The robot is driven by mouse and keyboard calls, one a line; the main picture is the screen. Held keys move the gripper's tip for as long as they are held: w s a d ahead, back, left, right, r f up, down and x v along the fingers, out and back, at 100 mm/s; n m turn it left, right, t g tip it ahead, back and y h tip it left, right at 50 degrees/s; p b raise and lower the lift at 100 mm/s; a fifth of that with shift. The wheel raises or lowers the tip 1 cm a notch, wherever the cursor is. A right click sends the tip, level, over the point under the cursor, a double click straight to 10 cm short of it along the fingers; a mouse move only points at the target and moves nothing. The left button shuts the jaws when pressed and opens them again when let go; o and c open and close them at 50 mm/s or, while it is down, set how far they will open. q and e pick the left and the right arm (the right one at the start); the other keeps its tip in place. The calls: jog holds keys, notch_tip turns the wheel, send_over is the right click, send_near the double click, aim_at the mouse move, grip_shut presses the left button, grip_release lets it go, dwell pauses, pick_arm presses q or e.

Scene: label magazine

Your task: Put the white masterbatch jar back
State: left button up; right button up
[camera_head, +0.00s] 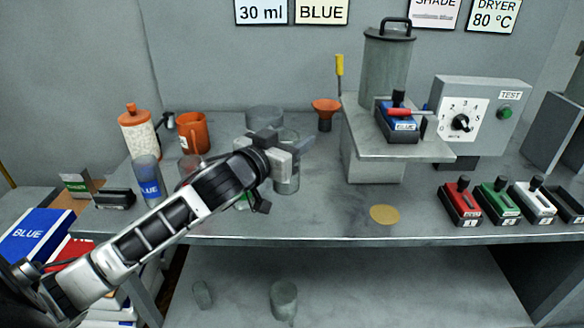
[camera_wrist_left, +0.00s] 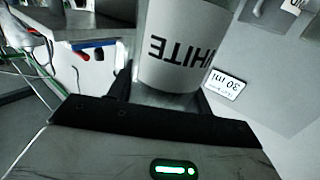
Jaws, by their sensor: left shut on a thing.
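The white masterbatch jar (camera_wrist_left: 182,50) fills the upper middle of the left wrist view, its "WHITE" label upside down there. My left gripper (camera_wrist_left: 165,95) is shut on it. In the head view my left gripper (camera_head: 272,155) is over the middle-left of the bench, and a clear grey jar (camera_head: 287,184) shows upright below and beside its fingers, partly hidden by them. I cannot tell whether its base touches the bench. A blue-labelled jar (camera_head: 148,184) stands at the left. A bit of green label (camera_head: 244,202) shows beneath my arm. My right gripper is not in view.
An orange-capped bottle (camera_head: 138,134), an orange cup (camera_head: 194,132) and a grey round container (camera_head: 265,116) stand behind my arm. An orange funnel (camera_head: 326,112) stands beside the raised metal stand (camera_head: 375,172). Several coloured blocks (camera_head: 460,203) line the right front. The bench around the tan disc (camera_head: 384,214) is clear.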

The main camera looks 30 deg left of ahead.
pick_arm(q)
jog(key=w+a+f, duration=0.1)
jog(key=w+f, duration=0.1)
jog(key=f, duration=0.2)
jog(key=w+a+f+b, duration=0.1)
jog(key=w+f, duration=0.1)
jog(key=f, duration=0.3)
jog(key=shift+w+a, duration=0.2)
jog(key=shift+w, duration=0.05)
